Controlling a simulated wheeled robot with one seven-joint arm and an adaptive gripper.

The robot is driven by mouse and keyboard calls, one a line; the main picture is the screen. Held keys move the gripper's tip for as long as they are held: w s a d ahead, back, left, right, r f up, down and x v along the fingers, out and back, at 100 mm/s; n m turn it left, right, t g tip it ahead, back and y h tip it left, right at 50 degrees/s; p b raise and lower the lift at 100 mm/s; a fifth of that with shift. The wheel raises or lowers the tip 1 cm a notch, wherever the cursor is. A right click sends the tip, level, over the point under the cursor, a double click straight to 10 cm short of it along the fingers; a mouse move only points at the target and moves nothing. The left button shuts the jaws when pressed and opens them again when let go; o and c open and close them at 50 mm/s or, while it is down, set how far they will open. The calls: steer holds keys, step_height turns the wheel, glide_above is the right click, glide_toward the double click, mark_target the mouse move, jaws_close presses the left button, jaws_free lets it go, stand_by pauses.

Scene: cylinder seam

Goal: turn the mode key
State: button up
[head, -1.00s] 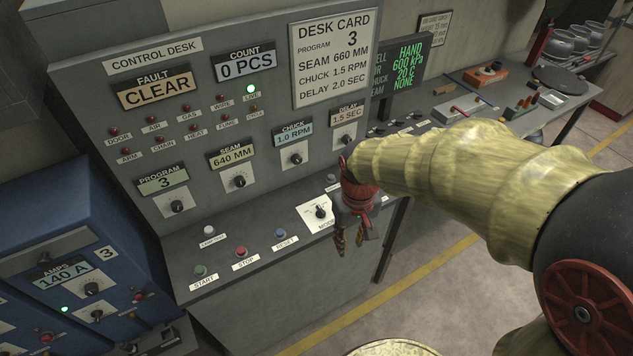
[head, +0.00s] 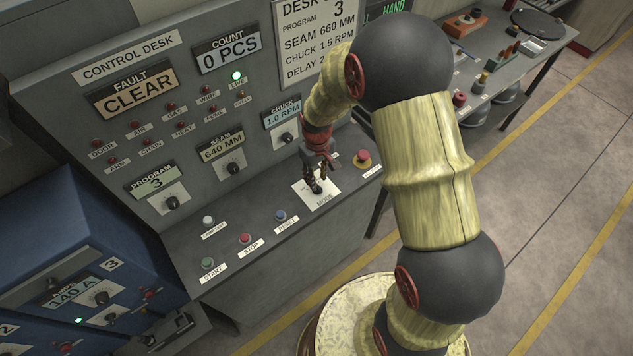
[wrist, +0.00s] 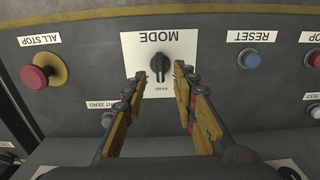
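The mode key is a black knob (wrist: 160,69) on a white plate marked MODE (wrist: 131,44) on the desk's sloping front panel. In the wrist view the plate appears upside down. My gripper (wrist: 164,78) is open, with its two fingers spread to either side of the knob in that view. I cannot tell whether the fingertips reach down to it. In the head view my gripper (head: 317,190) points down over the MODE plate (head: 327,197) and its fingers hide most of the knob.
A red ALL STOP button (wrist: 36,78) on a yellow base is beside the plate. The blue RESET button (head: 281,215), red STOP button (head: 245,239) and green START button (head: 207,263) sit along the panel. The FAULT display (head: 136,91) reads CLEAR.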

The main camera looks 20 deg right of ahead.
steer(key=shift+s+f, duration=0.1)
steer(key=shift+f, duration=1.6)
steer(key=shift+c, duration=0.4)
jaws_close()
